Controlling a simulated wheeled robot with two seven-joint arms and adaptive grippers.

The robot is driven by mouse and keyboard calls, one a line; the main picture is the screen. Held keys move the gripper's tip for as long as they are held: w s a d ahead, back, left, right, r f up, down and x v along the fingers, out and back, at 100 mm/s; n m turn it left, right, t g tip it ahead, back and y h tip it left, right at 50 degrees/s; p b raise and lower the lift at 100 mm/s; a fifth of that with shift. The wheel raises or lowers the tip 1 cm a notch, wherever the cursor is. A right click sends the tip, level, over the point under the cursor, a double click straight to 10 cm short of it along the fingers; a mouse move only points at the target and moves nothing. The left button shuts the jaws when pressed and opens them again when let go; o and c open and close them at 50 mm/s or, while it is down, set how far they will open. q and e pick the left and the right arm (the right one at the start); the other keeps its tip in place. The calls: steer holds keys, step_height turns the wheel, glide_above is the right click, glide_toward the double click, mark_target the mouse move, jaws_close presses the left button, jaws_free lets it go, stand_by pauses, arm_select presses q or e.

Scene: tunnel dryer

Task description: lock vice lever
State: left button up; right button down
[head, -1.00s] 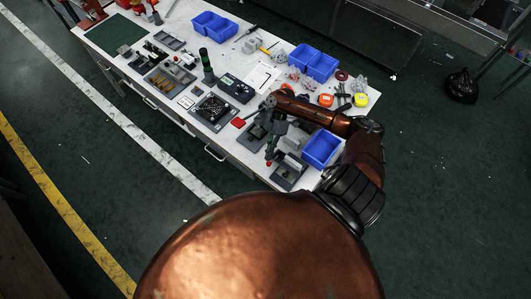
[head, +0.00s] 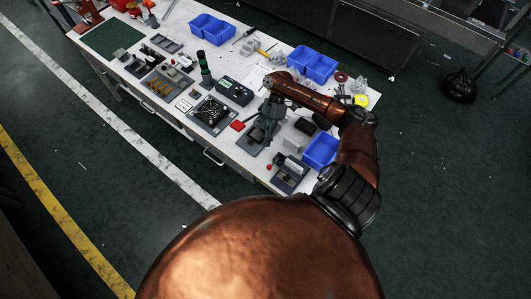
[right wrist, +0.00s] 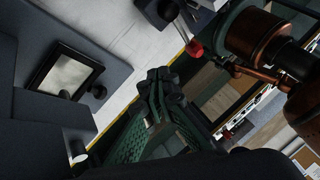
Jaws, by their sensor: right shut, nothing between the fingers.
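The vice (head: 290,174) is a grey block on a dark base near the table's front right edge. A red ball (head: 269,167), apparently its lever knob, is at its left side. A red-tipped dark rod in the right wrist view (right wrist: 194,48) looks like the same lever, above and right of the fingers. My right gripper (head: 263,132) is over a dark grey fixture left of the vice, apart from the red ball. In the right wrist view its fingers (right wrist: 160,88) are together and empty. My left gripper is not in view.
The dark grey fixture (head: 250,146) is partly hidden under my right gripper. A blue bin (head: 320,151) stands right of the vice. A red pad (head: 238,125), a fan-like unit (head: 211,112) and a black box (head: 234,91) lie to the left. Several other items crowd the table.

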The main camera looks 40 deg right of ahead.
steer(key=shift+s+v, duration=0.1)
steer(key=shift+v, duration=1.2)
steer(key=shift+s+v, duration=0.15)
steer(key=shift+v, duration=1.2)
steer(key=shift+d, duration=0.1)
